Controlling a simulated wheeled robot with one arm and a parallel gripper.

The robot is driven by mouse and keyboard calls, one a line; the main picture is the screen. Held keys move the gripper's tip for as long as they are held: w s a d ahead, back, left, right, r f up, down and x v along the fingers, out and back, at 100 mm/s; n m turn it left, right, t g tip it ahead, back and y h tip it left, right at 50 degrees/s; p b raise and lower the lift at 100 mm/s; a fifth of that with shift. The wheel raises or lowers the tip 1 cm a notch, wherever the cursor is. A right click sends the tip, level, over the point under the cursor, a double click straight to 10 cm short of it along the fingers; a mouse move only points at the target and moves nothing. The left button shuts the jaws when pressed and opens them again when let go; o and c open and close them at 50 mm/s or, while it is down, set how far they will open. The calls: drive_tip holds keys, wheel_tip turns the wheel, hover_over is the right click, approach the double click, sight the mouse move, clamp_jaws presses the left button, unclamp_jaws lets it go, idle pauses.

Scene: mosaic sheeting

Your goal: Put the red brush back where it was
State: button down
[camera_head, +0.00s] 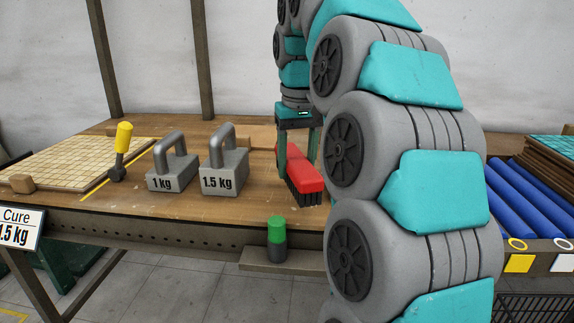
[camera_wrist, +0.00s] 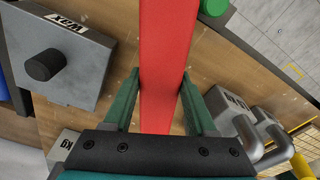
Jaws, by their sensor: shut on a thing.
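The red brush (camera_head: 309,178), with dark bristles facing down, is at the right part of the wooden bench in the head view. My gripper (camera_head: 297,157) is shut on it from above, one finger on each side. In the wrist view the red brush body (camera_wrist: 167,45) runs up between the green fingers of my gripper (camera_wrist: 160,80). The bristles are close to the bench top; I cannot tell whether they touch it. My arm hides the bench to the right of the brush.
Grey 1 kg (camera_head: 171,178) and 1.5 kg (camera_head: 224,178) weights stand left of the brush. A green-topped cylinder (camera_head: 277,230) is at the front edge. A yellow-handled tool (camera_head: 123,138) stands by the tile sheet (camera_head: 70,165). A grey block with a knob (camera_wrist: 75,45) lies beside the brush.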

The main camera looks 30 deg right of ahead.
sight(289, 148)
drive_tip(key=w, duration=0.2)
drive_tip(key=w+d, duration=0.1)
drive_tip(key=w, duration=0.2)
drive_tip(key=shift+w+f+p, duration=0.15)
drive_tip(key=shift+w+p, duration=0.1)
drive_tip(key=shift+p, duration=0.1)
drive_tip(key=shift+w+d+f, duration=0.15)
drive_tip(key=shift+w+f, duration=0.05)
drive_tip(key=shift+w, duration=0.35)
drive_tip(key=shift+f, duration=1.7)
drive_tip(key=shift+f, duration=0.15)
drive_tip(key=shift+c, duration=1)
unclamp_jaws()
